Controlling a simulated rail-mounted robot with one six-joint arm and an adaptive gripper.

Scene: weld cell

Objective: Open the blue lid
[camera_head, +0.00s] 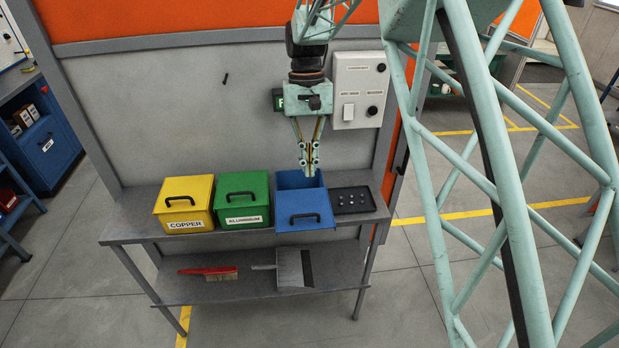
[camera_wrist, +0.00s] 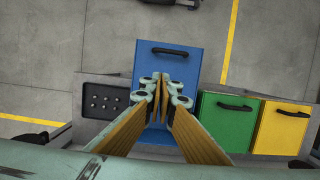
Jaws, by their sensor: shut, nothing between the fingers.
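The blue box (camera_head: 290,180) stands on the shelf between the green box and a dark tray. Its lid (camera_head: 303,200), with a black handle, is displaced toward the front and overhangs the shelf edge; the box's inside shows behind it. In the wrist view the blue lid (camera_wrist: 185,62) reaches well past the fronts of the other boxes, its handle at the far end. My gripper (camera_head: 310,168) is shut and empty over the rear part of the blue box, apart from the handle. Its fingertips (camera_wrist: 164,88) also show in the wrist view, hiding part of the blue surface.
A green box (camera_head: 241,195) labelled ALUMINIUM and a yellow box (camera_head: 184,196) labelled COPPER stand closed to the left. A dark tray (camera_head: 350,199) with small parts is at the right. A red brush (camera_head: 207,271) and dustpan (camera_head: 294,268) lie below. A wall stands behind.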

